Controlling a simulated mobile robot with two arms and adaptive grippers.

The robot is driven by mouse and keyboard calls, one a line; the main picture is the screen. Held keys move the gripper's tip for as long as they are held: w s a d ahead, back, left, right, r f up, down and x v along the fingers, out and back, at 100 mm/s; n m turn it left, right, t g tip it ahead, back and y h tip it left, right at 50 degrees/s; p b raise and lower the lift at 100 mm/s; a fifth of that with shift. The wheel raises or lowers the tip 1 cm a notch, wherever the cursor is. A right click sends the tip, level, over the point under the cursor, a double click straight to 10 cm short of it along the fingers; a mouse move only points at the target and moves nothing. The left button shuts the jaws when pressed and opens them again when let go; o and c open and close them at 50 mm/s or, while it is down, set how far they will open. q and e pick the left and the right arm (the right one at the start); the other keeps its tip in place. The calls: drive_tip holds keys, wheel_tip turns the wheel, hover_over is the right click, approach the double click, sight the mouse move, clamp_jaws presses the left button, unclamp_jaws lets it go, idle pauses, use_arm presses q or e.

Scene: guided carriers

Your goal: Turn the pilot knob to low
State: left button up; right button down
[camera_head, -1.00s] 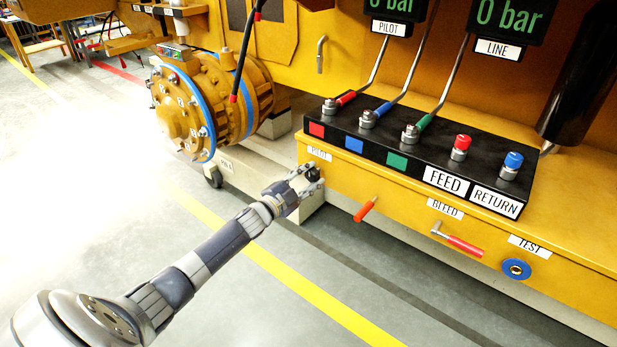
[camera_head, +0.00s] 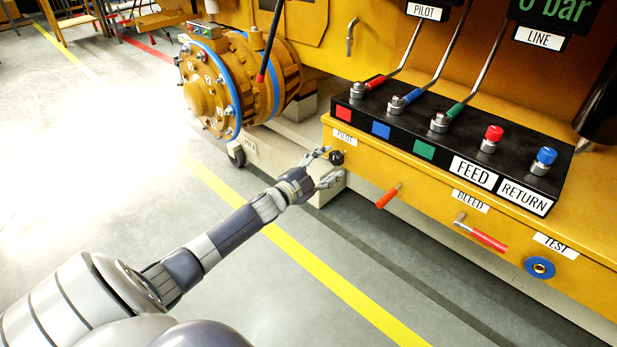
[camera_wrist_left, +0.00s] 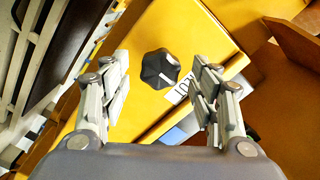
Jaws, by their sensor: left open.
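The pilot knob (camera_head: 337,158) is a small black knob on the yellow front panel, just below the PILOT label (camera_head: 343,137). In the wrist view the left gripper's fingers (camera_wrist_left: 162,88) frame the knob without visible contact. My right gripper is not in view.
A black block with hose couplings (camera_head: 440,140) sits on the ledge above. An orange-red handle (camera_head: 388,196), the red BLEED lever (camera_head: 487,239) and the blue TEST port (camera_head: 540,267) stick out to the right. A yellow flanged cylinder (camera_head: 210,90) stands to the left. The floor in front is clear.

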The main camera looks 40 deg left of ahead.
use_arm(q)
drive_tip(key=s, duration=0.9)
drive_tip(key=shift+s+a, duration=0.3)
drive_tip(key=shift+a, duration=0.1)
drive_tip(key=s+d+f+n+g+y, duration=0.1)
drive_tip(key=s+f+n+g, duration=0.3)
drive_tip(key=f, duration=0.7)
drive_tip(key=s+d+f+g+y, duration=0.1)
drive_tip(key=s+f, duration=0.5)
drive_tip(key=f, duration=0.5)
drive_tip(key=s+f+n+g+y, duration=0.1)
drive_tip(key=s+f+n+g, duration=0.3)
drive_tip(key=f, duration=0.7)
drive_tip(key=s+d+f+g, duration=0.2)
drive_tip(key=s+d+f, duration=0.4)
drive_tip(key=s, duration=0.5)
drive_tip(key=s+d+f+g+h, duration=0.1)
drive_tip(key=s+d+f+g, duration=0.2)
drive_tip(key=s+d+f, duration=0.3)
drive_tip(key=s+d+f+n+g, duration=0.1)
drive_tip(key=s+d+f+g, duration=0.2)
drive_tip(key=s, duration=1.4)
drive_tip(key=d+f, duration=0.3)
drive_tip(key=f, duration=0.2)
drive_tip(key=shift+d+f+h, duration=0.15)
drive_tip(key=shift+d+h, duration=0.1)
drive_tip(key=shift+h, duration=0.15)
